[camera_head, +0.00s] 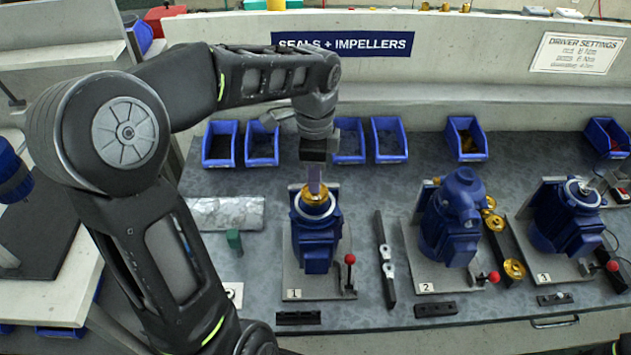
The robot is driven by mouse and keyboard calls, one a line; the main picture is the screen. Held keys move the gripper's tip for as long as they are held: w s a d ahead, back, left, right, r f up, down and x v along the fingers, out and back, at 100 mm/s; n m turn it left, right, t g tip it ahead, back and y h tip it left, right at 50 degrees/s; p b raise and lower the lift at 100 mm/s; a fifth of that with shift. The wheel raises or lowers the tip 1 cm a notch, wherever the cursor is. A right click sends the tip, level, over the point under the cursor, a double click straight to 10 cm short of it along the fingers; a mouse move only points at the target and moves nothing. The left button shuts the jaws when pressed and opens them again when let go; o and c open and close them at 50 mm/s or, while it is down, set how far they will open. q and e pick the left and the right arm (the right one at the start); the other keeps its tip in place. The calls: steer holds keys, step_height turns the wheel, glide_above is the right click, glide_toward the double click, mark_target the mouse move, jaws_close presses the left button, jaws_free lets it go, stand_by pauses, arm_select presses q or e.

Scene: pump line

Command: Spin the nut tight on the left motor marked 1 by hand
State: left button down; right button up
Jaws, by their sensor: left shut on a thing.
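The blue left motor (317,245) stands upright on a plate marked 1, with a brass impeller (314,196) in its open top. My left gripper (314,184) reaches down from above, its fingers right over the impeller's centre. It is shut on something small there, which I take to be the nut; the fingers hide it. I cannot tell how far down the nut sits. My right gripper is not in view.
A red-knobbed lever (350,260) stands at the plate's right corner. A dark bar tool (384,258) lies between motor 1 and motor 2 (452,225). Motor 3 (566,220) is farther right. Blue bins (389,140) line the back. A green block (235,240) lies left.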

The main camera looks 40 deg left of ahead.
arm_select(q)
steer(key=shift+m, duration=1.4)
steer(key=shift+p, duration=0.4)
steer(key=shift+m, duration=0.6)
steer(key=m+p, duration=0.1)
steer(key=m, duration=0.2)
steer(key=shift+r+p, duration=0.1)
steer(key=shift+p, duration=0.3)
steer(key=shift+m+p, duration=0.35)
steer(key=shift+m, duration=1.05)
